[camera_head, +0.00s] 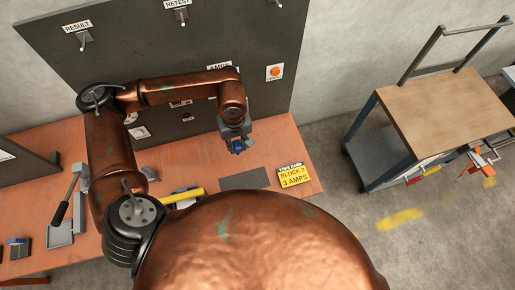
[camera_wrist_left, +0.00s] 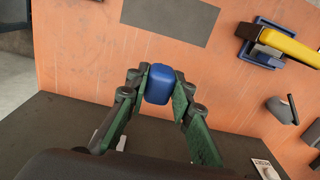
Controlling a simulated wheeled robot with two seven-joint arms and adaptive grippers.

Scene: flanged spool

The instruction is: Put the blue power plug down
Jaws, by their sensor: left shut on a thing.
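The blue power plug (camera_head: 238,147) is held between the fingertips of my left gripper (camera_head: 236,142). In the left wrist view, the plug (camera_wrist_left: 160,84) shows as a rounded blue block pinched between the two green-and-dark fingers (camera_wrist_left: 159,88), with the orange tabletop beyond it. The gripper points down in front of the dark upright panel, over the far part of the table. It appears above the surface, but the exact gap cannot be told. A dark grey flat patch (camera_head: 245,179) lies on the table nearby; it also shows in the wrist view (camera_wrist_left: 172,20). My right gripper is out of view.
The dark panel (camera_head: 160,50) bounds the back. A wood-topped cart (camera_head: 440,108) stands apart at right.

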